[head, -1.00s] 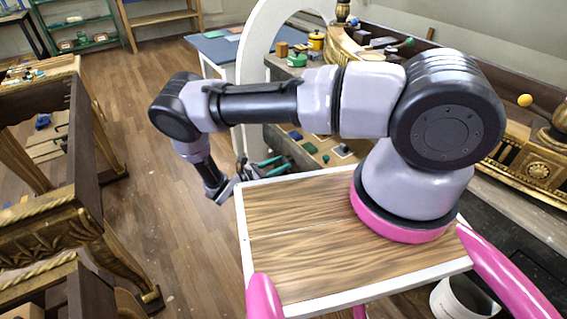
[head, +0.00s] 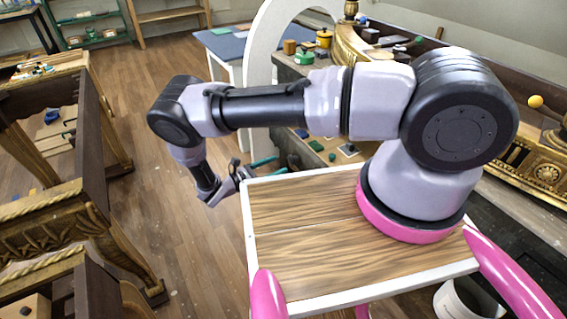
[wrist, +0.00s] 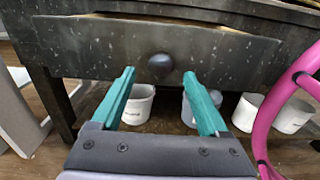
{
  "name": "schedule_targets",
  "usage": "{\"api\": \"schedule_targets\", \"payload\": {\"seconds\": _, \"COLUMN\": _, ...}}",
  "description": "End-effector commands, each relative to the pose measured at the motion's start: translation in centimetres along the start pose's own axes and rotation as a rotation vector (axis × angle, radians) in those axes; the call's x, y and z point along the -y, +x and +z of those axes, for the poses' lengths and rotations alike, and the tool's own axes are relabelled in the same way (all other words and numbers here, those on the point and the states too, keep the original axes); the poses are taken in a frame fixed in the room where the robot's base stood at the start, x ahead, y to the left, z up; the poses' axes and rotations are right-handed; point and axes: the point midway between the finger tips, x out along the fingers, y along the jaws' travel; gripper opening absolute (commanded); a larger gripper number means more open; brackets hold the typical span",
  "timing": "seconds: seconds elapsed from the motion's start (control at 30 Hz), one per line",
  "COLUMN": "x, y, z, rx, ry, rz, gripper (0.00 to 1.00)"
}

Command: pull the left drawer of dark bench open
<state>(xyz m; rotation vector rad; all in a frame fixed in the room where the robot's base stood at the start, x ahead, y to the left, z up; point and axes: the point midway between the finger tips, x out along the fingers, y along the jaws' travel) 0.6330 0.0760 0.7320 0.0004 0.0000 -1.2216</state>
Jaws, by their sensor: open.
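The dark bench's drawer front (wrist: 95,50) spans the wrist view, speckled dark grey, with a round dark knob (wrist: 160,65) at its middle. A thin brown strip shows along its top edge, and the front seems to stand a little out from the bench. My gripper (wrist: 159,77) is open, its teal fingers pointing at the drawer, one on each side of the knob in the picture. I cannot tell whether the fingertips reach past the knob. In the head view my gripper (head: 258,168) is beside the bench, and my arm hides much of the bench.
White buckets (wrist: 138,105) stand under the bench in the wrist view. A pink tube of mine is at right. A white arch (head: 262,70) rises beside the bench. Small items and a yellow pot (head: 323,38) lie beyond. A gilt console (head: 45,235) stands left; floor between is clear.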

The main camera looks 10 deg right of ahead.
Motion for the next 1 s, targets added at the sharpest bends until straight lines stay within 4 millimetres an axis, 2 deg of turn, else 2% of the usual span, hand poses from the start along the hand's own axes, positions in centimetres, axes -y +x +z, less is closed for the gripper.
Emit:
{"api": "schedule_targets", "payload": {"seconds": 0.1, "x": 0.0, "y": -2.6, "z": 0.0, "rx": 0.000, "ry": 0.002, "rz": 0.003, "gripper": 0.78}}
{"api": "schedule_targets", "payload": {"seconds": 0.33, "x": 0.0, "y": -5.7, "z": 0.0, "rx": 0.000, "ry": 0.001, "rz": 0.001, "gripper": 0.78}}
{"api": "schedule_targets", "payload": {"seconds": 0.5, "x": 0.0, "y": -6.3, "z": 0.0, "rx": 0.000, "ry": -0.001, "rz": 0.000, "gripper": 0.78}}
{"api": "schedule_targets", "payload": {"seconds": 0.9, "x": 0.0, "y": -6.3, "z": 0.0, "rx": -0.001, "ry": 0.000, "rz": -0.001, "gripper": 0.78}}
{"api": "schedule_targets", "payload": {"seconds": 1.0, "x": -0.3, "y": -6.2, "z": 0.7, "rx": -0.017, "ry": 0.010, "rz": -0.019, "gripper": 0.78}}
